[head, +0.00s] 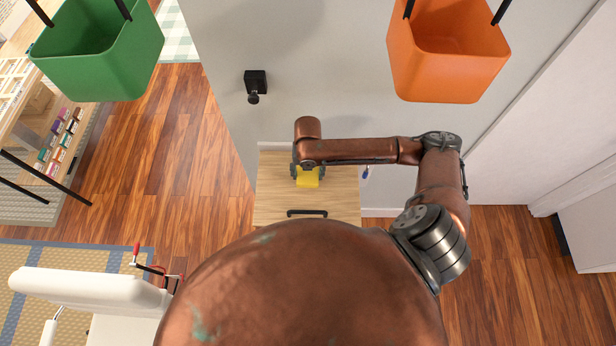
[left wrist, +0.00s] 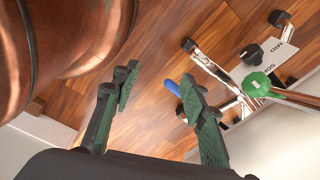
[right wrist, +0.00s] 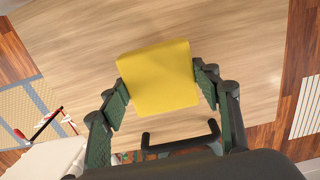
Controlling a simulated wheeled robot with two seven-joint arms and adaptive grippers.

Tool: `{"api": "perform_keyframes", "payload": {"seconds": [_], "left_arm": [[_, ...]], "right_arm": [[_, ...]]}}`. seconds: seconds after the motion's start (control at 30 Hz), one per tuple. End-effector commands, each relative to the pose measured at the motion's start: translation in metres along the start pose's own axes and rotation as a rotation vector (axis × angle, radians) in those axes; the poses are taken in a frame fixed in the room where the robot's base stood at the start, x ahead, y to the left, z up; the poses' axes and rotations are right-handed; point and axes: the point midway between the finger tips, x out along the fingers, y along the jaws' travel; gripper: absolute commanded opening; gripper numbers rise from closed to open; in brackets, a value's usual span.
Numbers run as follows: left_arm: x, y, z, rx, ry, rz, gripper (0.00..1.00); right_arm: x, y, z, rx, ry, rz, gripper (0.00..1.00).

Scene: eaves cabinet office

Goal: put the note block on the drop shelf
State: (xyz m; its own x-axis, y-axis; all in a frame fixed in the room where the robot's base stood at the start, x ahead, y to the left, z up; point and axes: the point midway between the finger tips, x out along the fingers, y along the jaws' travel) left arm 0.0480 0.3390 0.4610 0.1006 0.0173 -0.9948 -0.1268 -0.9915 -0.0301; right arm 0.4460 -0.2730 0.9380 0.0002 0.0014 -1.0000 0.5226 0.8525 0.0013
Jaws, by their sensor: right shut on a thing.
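The yellow note block (head: 308,178) is in my right gripper (head: 307,171) in the head view, over a pale wooden board with a black bar handle, which looks like the drop shelf (head: 275,195). In the right wrist view the note block (right wrist: 158,78) sits between the two fingers of my right gripper (right wrist: 160,85), with the shelf (right wrist: 75,65) behind it. I cannot tell whether the block touches the board. My left gripper (left wrist: 158,78) is open and empty in the left wrist view, above the wood floor; it is hidden in the head view.
The black handle (head: 307,212) is at the board's near edge. A green bin (head: 100,55) and an orange bin (head: 447,65) hang at the top. A white chair (head: 90,287) stands at lower left. In the left wrist view, metal legs with black ends (left wrist: 215,70) are close to my left gripper.

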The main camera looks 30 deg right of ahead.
Motion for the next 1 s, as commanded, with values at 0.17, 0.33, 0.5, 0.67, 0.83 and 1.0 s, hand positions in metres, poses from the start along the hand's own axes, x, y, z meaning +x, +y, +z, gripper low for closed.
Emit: {"api": "perform_keyframes", "payload": {"seconds": [0.17,0.33,0.5,0.67,0.83,1.0], "left_arm": [[-0.005,0.000,-0.001,0.000,0.000,0.000,0.40],[-0.006,-0.001,-0.001,0.000,0.000,0.000,0.40],[-0.006,-0.001,0.000,0.000,-0.001,0.000,0.40],[-0.006,-0.001,0.000,0.000,-0.001,0.000,0.40],[-0.006,-0.001,0.000,0.000,-0.002,-0.001,0.40],[-0.006,-0.001,0.000,0.000,-0.002,-0.001,0.40]], "right_arm": [[0.024,-0.001,0.002,0.001,0.002,-0.002,0.31],[0.033,-0.001,0.003,-0.001,-0.002,-0.002,0.31],[0.033,-0.001,0.003,-0.001,-0.002,-0.002,0.31],[0.035,-0.001,0.002,-0.001,-0.001,-0.002,0.60],[0.035,-0.001,0.002,-0.001,-0.001,-0.002,0.72],[0.035,-0.001,0.002,-0.001,-0.001,-0.002,0.75]]}}
